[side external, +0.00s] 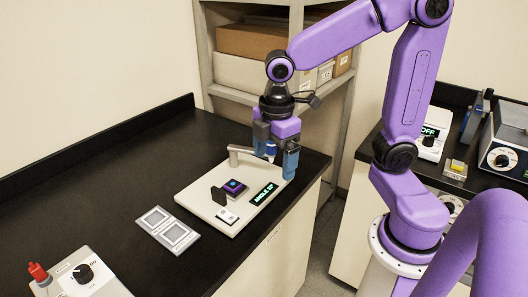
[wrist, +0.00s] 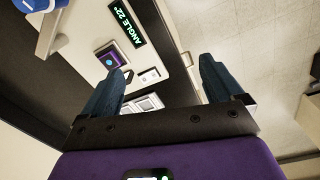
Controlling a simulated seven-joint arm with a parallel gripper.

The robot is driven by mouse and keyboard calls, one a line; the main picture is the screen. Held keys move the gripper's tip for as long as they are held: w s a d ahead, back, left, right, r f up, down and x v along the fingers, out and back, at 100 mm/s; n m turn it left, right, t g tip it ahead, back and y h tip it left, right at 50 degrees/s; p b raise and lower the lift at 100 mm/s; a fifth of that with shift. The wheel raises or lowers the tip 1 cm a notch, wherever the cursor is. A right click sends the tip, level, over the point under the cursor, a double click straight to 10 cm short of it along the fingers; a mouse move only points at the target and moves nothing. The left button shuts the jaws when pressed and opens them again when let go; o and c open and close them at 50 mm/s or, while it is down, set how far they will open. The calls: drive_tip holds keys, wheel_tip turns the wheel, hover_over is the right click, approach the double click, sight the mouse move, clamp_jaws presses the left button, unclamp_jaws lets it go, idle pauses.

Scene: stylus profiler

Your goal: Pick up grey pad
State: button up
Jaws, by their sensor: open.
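No loose pad stands out clearly. A flat grey plate with two pale square areas (side external: 168,230) lies on the black bench, left of the profiler; I cannot tell whether either square is the grey pad. It also shows partly in the wrist view (wrist: 142,104), between my fingers. The white profiler base (side external: 190,199) carries a dark block with a purple top (side external: 233,187), a dark upright piece (side external: 219,196) and a lit angle display (side external: 265,194). My gripper (side external: 277,163) is open and empty, above the profiler's far right end. Its spread fingers show in the wrist view (wrist: 163,66).
A control box with a dial and red part (side external: 82,275) stands at the bench's front left. The profiler's grey arm (side external: 240,152) rises close beside my gripper. Shelves with boxes (side external: 255,42) stand behind. Another bench with instruments (side external: 505,150) stands right.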

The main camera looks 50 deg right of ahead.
drive_tip(key=w+d+n+h, duration=0.1)
drive_tip(key=w+d+n, duration=0.2)
drive_tip(key=w+d, duration=1.7)
drive_tip(key=shift+g, duration=0.3)
drive_tip(key=f, duration=0.3)
drive_tip(key=d+f, duration=0.1)
drive_tip(key=f, duration=0.3)
drive_tip(key=s+d+f, duration=0.1)
drive_tip(key=f, duration=0.3)
drive_tip(key=shift+s+d+f, duration=0.1)
drive_tip(key=shift+d+f, duration=0.05)
drive_tip(key=shift+d, duration=0.1)
drive_tip(key=shift+w+d+f, duration=0.1)
drive_tip(key=shift+w+f, duration=0.05)
drive_tip(key=shift+f, duration=1.15)
drive_tip(key=shift+w+f, duration=0.1)
drive_tip(key=shift+f, duration=1.15)
drive_tip(key=shift+c, duration=0.3)
